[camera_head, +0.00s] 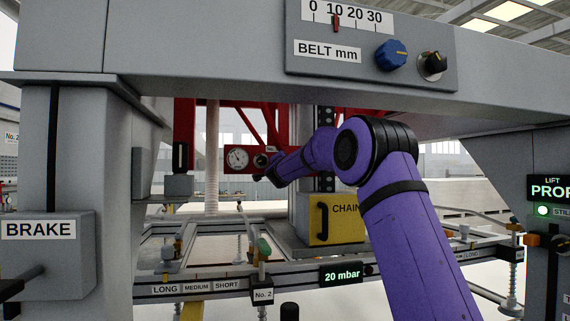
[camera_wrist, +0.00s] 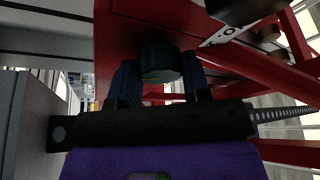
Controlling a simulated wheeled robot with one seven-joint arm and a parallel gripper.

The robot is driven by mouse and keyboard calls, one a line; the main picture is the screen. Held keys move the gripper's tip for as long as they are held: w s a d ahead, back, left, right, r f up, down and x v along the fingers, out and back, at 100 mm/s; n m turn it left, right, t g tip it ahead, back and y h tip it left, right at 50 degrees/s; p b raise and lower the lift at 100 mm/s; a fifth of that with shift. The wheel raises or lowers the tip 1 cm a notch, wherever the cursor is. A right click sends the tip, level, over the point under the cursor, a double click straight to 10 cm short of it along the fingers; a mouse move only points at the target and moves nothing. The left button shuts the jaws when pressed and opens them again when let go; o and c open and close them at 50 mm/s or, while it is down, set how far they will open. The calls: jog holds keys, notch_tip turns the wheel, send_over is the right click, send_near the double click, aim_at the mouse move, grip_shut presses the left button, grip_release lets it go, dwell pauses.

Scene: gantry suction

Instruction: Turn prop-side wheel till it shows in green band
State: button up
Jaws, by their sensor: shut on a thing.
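A dark teal round wheel (camera_wrist: 158,60) on a red panel (camera_wrist: 112,45) is between the two fingers of my gripper (camera_wrist: 160,72) in the wrist view. The fingers are shut on it, one on each side. In the head view my gripper (camera_head: 266,172) is at the red panel (camera_head: 231,167), just right of a white round gauge (camera_head: 238,158). The gauge has a dark needle, but its bands are too small to read. A round dark fitting and a partly hidden "No." label (camera_head: 271,149) are beside it. No green band can be made out.
A grey beam (camera_head: 200,40) with a BELT mm scale (camera_head: 345,20) and blue knob (camera_head: 391,55) spans above my arm. A BRAKE box (camera_head: 60,265) is left, a yellow CHAIN box (camera_head: 330,222) below, and a PROP display (camera_head: 548,189) right. A rail with a 20 mbar readout (camera_head: 342,275) crosses below.

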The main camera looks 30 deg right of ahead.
jog(key=shift+f, duration=0.1)
dwell(0.3)
jog(key=o, duration=0.9)
jog(key=v, duration=1)
jog(key=shift+s+a, duration=0.2)
jog(key=shift+s, duration=0.1)
jog(key=shift+a, duration=0.1)
